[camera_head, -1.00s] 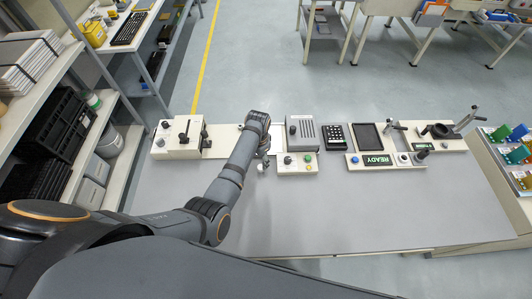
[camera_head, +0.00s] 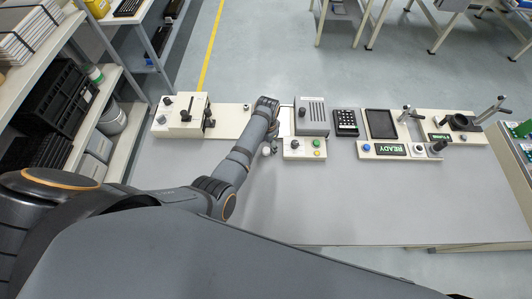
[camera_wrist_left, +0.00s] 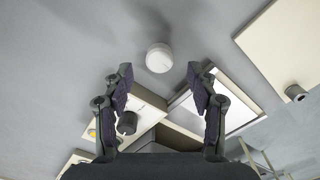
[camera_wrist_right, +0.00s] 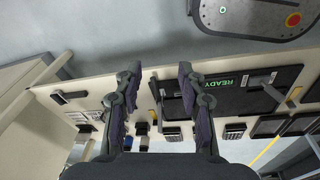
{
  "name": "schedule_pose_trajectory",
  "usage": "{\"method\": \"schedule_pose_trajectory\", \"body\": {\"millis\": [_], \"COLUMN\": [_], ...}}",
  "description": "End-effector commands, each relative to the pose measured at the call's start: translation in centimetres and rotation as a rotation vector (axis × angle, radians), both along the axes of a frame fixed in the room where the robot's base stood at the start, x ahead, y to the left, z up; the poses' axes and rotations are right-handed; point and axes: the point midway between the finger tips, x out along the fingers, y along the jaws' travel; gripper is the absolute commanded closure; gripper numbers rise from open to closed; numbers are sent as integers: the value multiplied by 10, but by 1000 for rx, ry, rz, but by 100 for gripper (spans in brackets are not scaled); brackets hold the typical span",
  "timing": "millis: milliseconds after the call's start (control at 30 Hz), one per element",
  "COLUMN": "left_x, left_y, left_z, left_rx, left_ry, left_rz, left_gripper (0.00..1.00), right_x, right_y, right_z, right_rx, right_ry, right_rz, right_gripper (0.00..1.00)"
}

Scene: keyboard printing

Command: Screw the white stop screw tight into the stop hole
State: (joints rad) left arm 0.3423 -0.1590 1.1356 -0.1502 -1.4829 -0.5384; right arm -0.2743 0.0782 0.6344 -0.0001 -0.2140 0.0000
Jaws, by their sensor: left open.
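The white stop screw (camera_wrist_left: 159,57) shows in the left wrist view as a round white cap on the grey table, ahead of my left fingertips and midway between them. In the head view it is a small white spot (camera_head: 266,152) beside my left gripper (camera_head: 271,145), left of the button panel. My left gripper (camera_wrist_left: 160,85) is open and empty, with a gap to the screw. A short metal boss (camera_wrist_left: 296,92) stands on the cream plate (camera_wrist_left: 275,50) at the right; I cannot tell whether it is the stop hole. My right gripper (camera_wrist_right: 160,82) is open and empty in the right wrist view.
The button panel (camera_head: 305,149) and grey vented box (camera_head: 312,116) stand just right of my left gripper. A cream fixture (camera_head: 187,116) is at the left. A READY panel (camera_head: 392,150) is further right. The front of the table (camera_head: 330,205) is clear.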

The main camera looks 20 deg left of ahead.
Motion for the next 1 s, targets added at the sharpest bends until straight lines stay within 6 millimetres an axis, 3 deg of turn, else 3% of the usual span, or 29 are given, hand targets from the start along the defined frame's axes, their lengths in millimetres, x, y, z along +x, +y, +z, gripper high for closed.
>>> {"method": "schedule_pose_trajectory", "body": {"millis": [33,200,333,500,633,867,1000], "left_x": [-2,-3,-3,-3,-3,-3,-4], "left_y": [1,3,3,3,2,2,2], "left_z": [-17,-42,-44,-41,-41,-41,-42], "left_rx": [1,0,-1,0,0,0,0], "left_ry": [1,0,-1,0,0,0,0], "left_rz": [0,0,1,0,0,0,0], "left_gripper": [42,42,42,42,59,91,91], "right_x": [-6,-39,-48,-33,-23,-25,-28], "right_y": [-1,-2,-2,-2,-2,-2,-2], "right_z": [-18,-51,-56,-51,-50,-51,-51], "right_rx": [0,-3,-3,-3,-2,-2,-2], "right_ry": [10,60,74,52,35,38,42], "right_rz": [0,-2,-2,-1,0,-1,0], "right_gripper": [60,60,60,60,60,60,60]}}
